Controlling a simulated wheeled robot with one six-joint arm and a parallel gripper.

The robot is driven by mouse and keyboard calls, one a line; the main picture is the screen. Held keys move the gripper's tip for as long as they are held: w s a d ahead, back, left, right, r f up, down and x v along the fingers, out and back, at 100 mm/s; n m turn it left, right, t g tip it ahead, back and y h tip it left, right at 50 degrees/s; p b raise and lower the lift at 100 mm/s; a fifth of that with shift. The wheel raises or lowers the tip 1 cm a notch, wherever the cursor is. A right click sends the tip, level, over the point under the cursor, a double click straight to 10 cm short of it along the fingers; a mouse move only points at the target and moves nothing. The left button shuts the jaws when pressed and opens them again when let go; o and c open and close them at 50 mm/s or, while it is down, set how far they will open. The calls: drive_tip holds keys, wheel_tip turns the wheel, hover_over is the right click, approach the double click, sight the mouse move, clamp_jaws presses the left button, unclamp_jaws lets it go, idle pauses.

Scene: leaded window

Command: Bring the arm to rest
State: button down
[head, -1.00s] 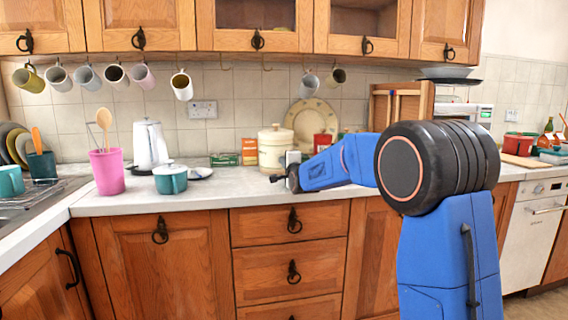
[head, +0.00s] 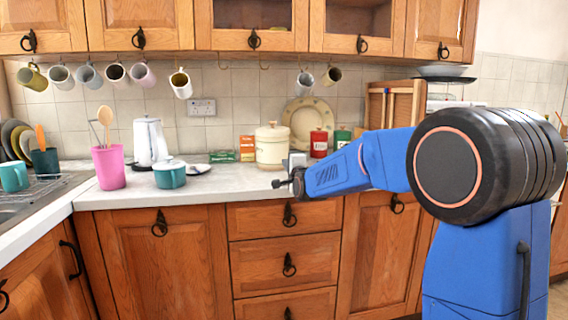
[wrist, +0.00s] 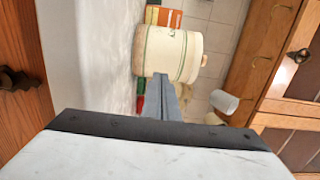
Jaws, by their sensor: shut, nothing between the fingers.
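My blue arm (head: 375,160) reaches left from its large black joint, in front of the counter's right part. Beyond the fingertips is a cream canister (wrist: 172,52) with green bands, which also stands on the counter in the head view (head: 272,150).
The white counter (head: 225,188) has a teal pot (head: 170,175), a pink utensil pot (head: 109,167), a white kettle (head: 150,143) and a red tin (head: 319,143). Mugs (head: 181,84) hang above. Counter space left of my gripper is clear.

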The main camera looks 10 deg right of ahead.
drive_tip(key=s, duration=0.3)
drive_tip(key=shift+d, duration=0.1)
drive_tip(key=shift+s+d, duration=0.1)
drive_tip(key=shift+s, duration=0.4)
drive_tip(key=s+d+f+n+g, duration=0.2)
drive_tip(key=s+f+n+g, duration=0.2)
drive_tip(key=s, duration=1.4)
drive_tip(key=s+d+f+n+g, duration=0.3)
drive_tip(key=s+f+n, duration=0.4)
drive_tip(key=s, duration=1.2)
drive_tip(key=s+d+f+n+g+h, duration=0.1)
drive_tip(key=s+f+n+g, duration=0.5)
drive_tip(key=s, duration=1.2)
wheel_tip(320, 180, down, 5)
drive_tip(key=shift+s+d+r, duration=0.15)
drive_tip(key=shift+s+d, duration=0.05)
drive_tip(key=shift+d, duration=0.55)
